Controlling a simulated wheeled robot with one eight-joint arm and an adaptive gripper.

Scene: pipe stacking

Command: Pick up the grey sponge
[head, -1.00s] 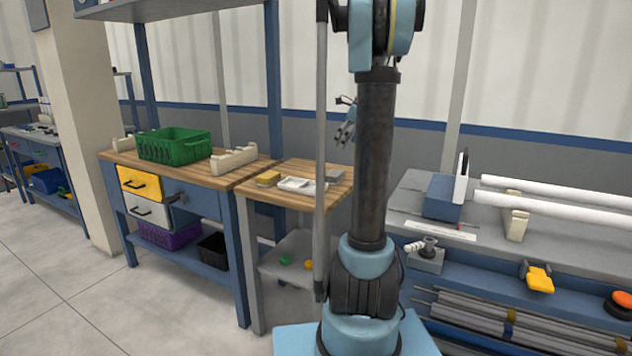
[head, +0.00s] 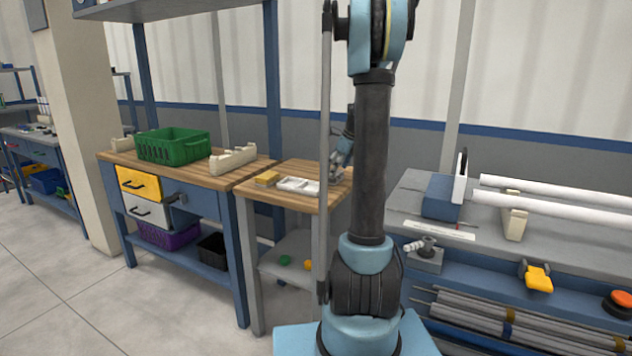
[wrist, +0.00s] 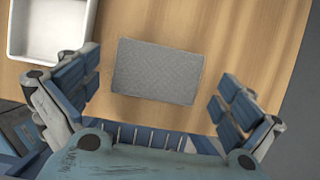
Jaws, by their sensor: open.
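The grey sponge (wrist: 156,72) lies flat on the wooden top of the small table (wrist: 205,25) in the wrist view. It is a rough-textured rectangle. My gripper (wrist: 160,95) is open, with one finger on each side of the sponge's near edge and wood showing between the fingers and the sponge. In the head view my gripper (head: 338,170) is low over the right part of the small table, partly hidden behind my arm. The sponge is mostly hidden there.
A white tray (wrist: 50,48) lies left of the sponge, close to the left finger. A yellow sponge (head: 266,178) lies at the table's left. A green crate (head: 172,146) stands on the workbench to the left. Bare wood lies right of the sponge.

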